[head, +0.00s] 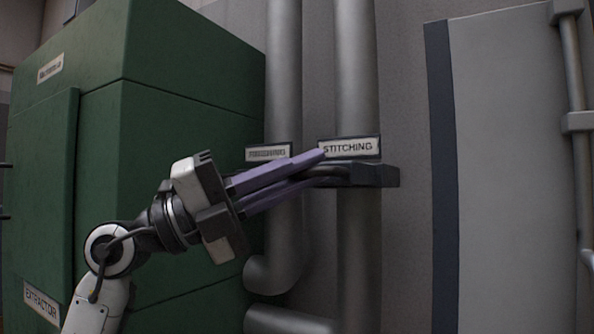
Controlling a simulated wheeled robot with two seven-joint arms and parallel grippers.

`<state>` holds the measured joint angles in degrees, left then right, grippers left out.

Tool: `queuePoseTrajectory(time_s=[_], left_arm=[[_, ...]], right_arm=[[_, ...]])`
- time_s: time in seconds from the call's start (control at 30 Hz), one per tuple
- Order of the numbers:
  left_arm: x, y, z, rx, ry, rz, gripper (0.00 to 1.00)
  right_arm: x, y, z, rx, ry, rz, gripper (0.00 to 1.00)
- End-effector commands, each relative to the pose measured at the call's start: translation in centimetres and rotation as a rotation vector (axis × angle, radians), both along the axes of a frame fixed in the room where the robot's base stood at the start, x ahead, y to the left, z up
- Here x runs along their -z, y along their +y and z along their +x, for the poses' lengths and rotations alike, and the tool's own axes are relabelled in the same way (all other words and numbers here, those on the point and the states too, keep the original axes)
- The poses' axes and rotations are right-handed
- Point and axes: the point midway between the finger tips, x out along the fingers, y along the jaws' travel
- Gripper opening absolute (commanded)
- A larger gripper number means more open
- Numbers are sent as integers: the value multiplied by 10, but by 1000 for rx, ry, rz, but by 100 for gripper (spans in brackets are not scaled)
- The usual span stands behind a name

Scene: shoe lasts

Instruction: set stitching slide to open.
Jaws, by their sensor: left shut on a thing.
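The stitching slide (374,175) is a dark bar across a grey vertical pipe (358,235), just below a white label reading STITCHING (348,148). Its dark rounded handle end (330,173) reaches left from the pipe. My left gripper (318,168) comes in from the lower left, with long purple fingers shut on the slide's handle end. The fingers hide part of the handle and the lower left of the label. My right gripper is not in view.
A second pipe (284,80) with its own label (268,152) stands left of the stitching pipe, partly behind my gripper. A large green cabinet (190,70) marked EXTRACTOR fills the left. A pale grey panel (515,170) stands at right, with bare wall between.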

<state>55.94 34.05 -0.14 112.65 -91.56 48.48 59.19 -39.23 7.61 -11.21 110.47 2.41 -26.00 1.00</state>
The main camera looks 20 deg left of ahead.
Motion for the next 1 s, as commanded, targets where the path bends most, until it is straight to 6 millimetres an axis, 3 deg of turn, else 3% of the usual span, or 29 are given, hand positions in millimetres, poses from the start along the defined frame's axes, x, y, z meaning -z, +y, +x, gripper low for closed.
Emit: queuePoseTrajectory(time_s=[0.07,0.1,0.2,0.57,1.0], left_arm=[[1,-2,-3,7,0,4,0],[1,-1,-3,7,1,4,16],[1,-1,-3,6,1,4,29],[5,5,-5,3,3,4,29],[37,64,-46,2,5,4,29]], right_arm=[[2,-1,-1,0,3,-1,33],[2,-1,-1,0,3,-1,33],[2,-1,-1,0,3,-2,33],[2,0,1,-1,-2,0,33],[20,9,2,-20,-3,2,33]])
